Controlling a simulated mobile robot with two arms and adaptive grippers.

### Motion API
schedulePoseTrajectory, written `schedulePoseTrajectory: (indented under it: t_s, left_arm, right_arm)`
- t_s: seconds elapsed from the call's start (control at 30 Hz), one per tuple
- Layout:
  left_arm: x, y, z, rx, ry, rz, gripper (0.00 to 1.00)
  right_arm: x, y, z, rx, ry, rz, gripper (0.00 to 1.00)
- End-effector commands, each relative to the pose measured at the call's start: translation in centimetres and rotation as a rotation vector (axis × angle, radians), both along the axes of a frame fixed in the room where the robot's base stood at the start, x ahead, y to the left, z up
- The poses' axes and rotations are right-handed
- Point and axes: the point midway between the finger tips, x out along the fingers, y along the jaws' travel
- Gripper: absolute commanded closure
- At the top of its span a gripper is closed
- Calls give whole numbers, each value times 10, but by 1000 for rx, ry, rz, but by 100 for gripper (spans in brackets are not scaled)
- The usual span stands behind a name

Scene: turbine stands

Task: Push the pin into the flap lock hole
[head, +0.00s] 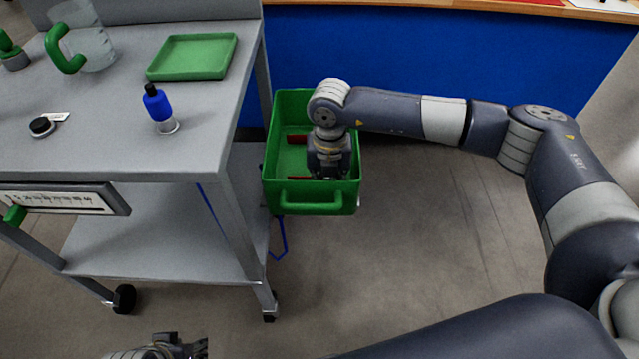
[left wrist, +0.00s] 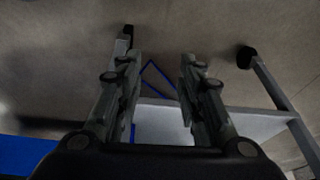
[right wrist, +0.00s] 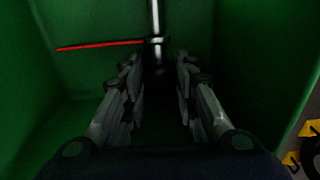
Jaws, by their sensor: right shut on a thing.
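The green bin (head: 315,197) sits at the right side of the grey cart, and my right gripper (head: 328,172) points down inside it. In the right wrist view a silver metal pin (right wrist: 155,20) stands between and beyond the fingertips of my right gripper (right wrist: 160,85), which is shut on it; the contact is dark. A thin red bar (right wrist: 100,46) runs left from the pin. Red parts (head: 297,139) also show inside the bin in the head view. I cannot make out the flap lock hole. My left gripper (left wrist: 157,65) is open and empty, low beside the cart.
A blue panel (head: 430,75) stands behind. Floor right of the bin is clear.

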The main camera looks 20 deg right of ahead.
Motion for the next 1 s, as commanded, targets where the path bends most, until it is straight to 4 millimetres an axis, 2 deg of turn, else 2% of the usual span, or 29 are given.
schedulePoseTrajectory:
  t_s: [0.2, 0.6, 1.0]
  left_arm:
    - [7, -1, -11, 1, 0, -2, 65]
    - [5, -4, -37, -3, 24, -3, 65]
    - [12, -4, -58, -2, 24, -6, 65]
  right_arm:
    - [0, 0, 7, 1, -1, 0, 100]
    - [0, 0, 16, 1, -1, 0, 100]
    - [0, 0, 26, 0, 0, 0, 100]
